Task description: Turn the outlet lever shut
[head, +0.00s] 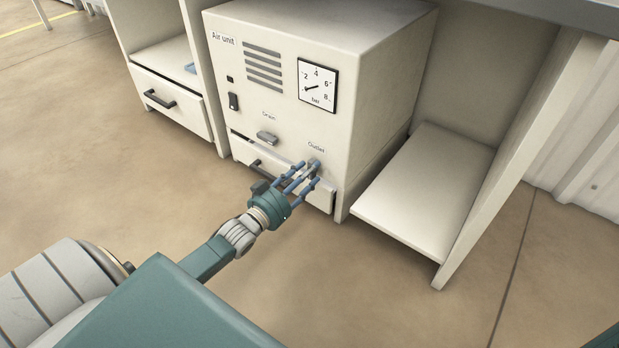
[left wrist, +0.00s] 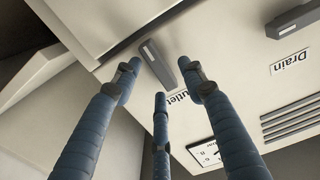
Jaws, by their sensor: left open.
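The outlet lever (left wrist: 160,66) is a grey bar with a pale mark, on the cream front of the air unit (head: 385,100). It lies roughly at right angles to the drain lever (left wrist: 295,18). In the head view the outlet lever (head: 314,162) is partly hidden by my left fingers, just below its "Outlet" label. My left gripper (head: 305,174) is open, its three blue fingers pointing at the panel. In the left wrist view the fingertips (left wrist: 160,80) stand around the lever, two on either side and one below. I cannot tell whether any finger touches it. My right gripper is not in view.
The drain lever (head: 267,138) sits left of the outlet. A drawer (head: 323,194) is below my gripper. An open shelf (head: 425,185) stands at right. The floor in front is clear.

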